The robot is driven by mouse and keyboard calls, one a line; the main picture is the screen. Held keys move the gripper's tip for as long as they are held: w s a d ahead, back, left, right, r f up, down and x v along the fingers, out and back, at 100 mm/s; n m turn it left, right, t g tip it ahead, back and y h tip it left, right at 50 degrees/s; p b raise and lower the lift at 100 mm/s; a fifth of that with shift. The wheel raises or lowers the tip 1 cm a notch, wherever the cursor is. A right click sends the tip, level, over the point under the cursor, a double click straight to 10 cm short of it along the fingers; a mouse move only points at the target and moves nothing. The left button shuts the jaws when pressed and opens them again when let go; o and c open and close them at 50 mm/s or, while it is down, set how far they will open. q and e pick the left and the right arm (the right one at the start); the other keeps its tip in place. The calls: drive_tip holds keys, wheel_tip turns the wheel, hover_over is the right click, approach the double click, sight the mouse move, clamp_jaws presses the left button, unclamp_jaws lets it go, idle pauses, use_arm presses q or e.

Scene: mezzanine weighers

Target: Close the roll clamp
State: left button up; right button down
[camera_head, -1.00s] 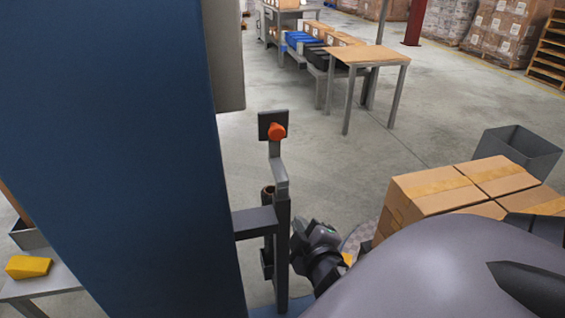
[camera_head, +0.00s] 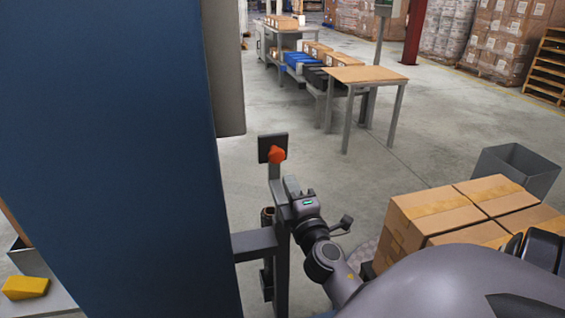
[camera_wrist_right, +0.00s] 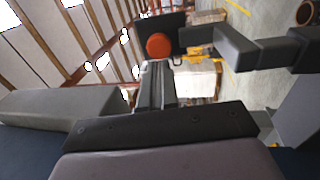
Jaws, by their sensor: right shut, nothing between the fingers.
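What looks like the roll clamp's lever (camera_head: 274,171) is a grey bent arm on a dark upright post (camera_head: 281,270) beside the blue panel. Its top carries a black plate with an orange knob (camera_head: 277,154). The orange knob also shows in the right wrist view (camera_wrist_right: 159,46), just past my fingertips. My right gripper (camera_head: 291,186) is shut and empty, just below and right of the knob. In the right wrist view its fingers (camera_wrist_right: 156,78) point at the knob; I cannot tell whether they touch it. My left gripper is out of view.
A large blue panel (camera_head: 110,150) fills the left. Stacked cartons (camera_head: 435,215) stand at the right, with a grey bin (camera_head: 515,170) behind them. A wooden-topped table (camera_head: 365,75) is farther back. The floor between is clear. A yellow block (camera_head: 25,287) lies at lower left.

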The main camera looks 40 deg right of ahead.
sight(279, 159)
drive_tip(key=x, duration=0.5)
drive_tip(key=shift+w+d+r+p, duration=0.1)
drive_tip(key=shift+w+p, duration=0.1)
drive_tip(key=shift+p, duration=0.15)
drive_tip(key=shift+w+d, duration=0.3)
drive_tip(key=shift+w, duration=0.25)
